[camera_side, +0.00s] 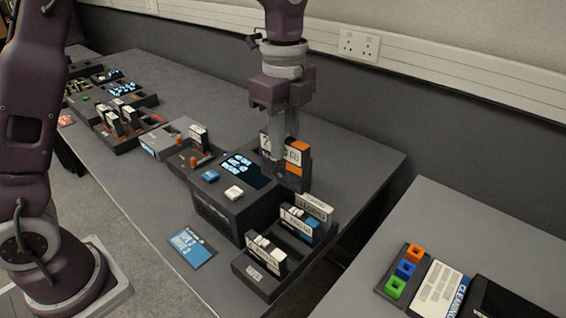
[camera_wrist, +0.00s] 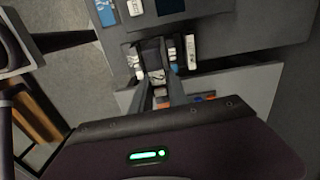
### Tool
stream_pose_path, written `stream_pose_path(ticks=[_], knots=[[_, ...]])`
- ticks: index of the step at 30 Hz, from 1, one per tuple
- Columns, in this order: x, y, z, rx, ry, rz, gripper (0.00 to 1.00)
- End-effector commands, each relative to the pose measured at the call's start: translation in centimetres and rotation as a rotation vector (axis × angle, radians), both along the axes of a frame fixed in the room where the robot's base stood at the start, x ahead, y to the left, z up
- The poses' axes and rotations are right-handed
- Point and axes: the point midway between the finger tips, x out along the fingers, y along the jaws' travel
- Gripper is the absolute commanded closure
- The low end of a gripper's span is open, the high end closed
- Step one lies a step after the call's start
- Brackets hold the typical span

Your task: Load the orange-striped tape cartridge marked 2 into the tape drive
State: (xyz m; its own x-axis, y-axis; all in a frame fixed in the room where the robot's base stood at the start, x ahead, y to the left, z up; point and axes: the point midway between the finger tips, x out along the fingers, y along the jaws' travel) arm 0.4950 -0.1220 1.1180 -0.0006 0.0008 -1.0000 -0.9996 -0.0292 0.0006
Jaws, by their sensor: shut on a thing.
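The orange-striped cartridge (camera_side: 298,150) stands upright at the back right end of the dark tape drive (camera_side: 225,212) in the side view, with a white label and orange patches. My gripper (camera_side: 278,158) is shut on it from above, its fingers covering part of the label. The number on it is not clearly readable. The drive has a lit display (camera_side: 242,168), a blue button (camera_side: 210,176) and a white button (camera_side: 234,193). I cannot tell whether the cartridge's lower end is in a slot. In the wrist view my fingers (camera_wrist: 157,62) point away from the camera, partly hiding what they hold.
A dark rack (camera_side: 252,277) in front of the drive holds a blue-striped cartridge (camera_side: 300,222), a white-labelled cartridge (camera_side: 265,252) and a grey-white one (camera_side: 314,206). A blue card (camera_side: 191,246) lies on the table. Other devices stand at the far left. A gap separates a second table.

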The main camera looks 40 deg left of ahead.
Motion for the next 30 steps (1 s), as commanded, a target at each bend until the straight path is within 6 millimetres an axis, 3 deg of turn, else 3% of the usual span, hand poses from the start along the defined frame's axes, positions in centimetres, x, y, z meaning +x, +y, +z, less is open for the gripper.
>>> stream_pose_path(ticks=[5, 13, 21, 24, 30], knots=[[3.2, 2.8, 0.0, 0.0, -0.002, 0.04, 1.0], [9.0, 9.8, -0.1, 0.003, -0.003, 0.068, 1.0], [12.5, 15.9, -0.1, 0.003, -0.001, 0.001, 1.0], [13.1, 17.0, -0.5, 0.001, 0.001, -0.032, 1.0], [13.0, 16.7, -3.7, -0.003, 0.003, -0.03, 1.0]])
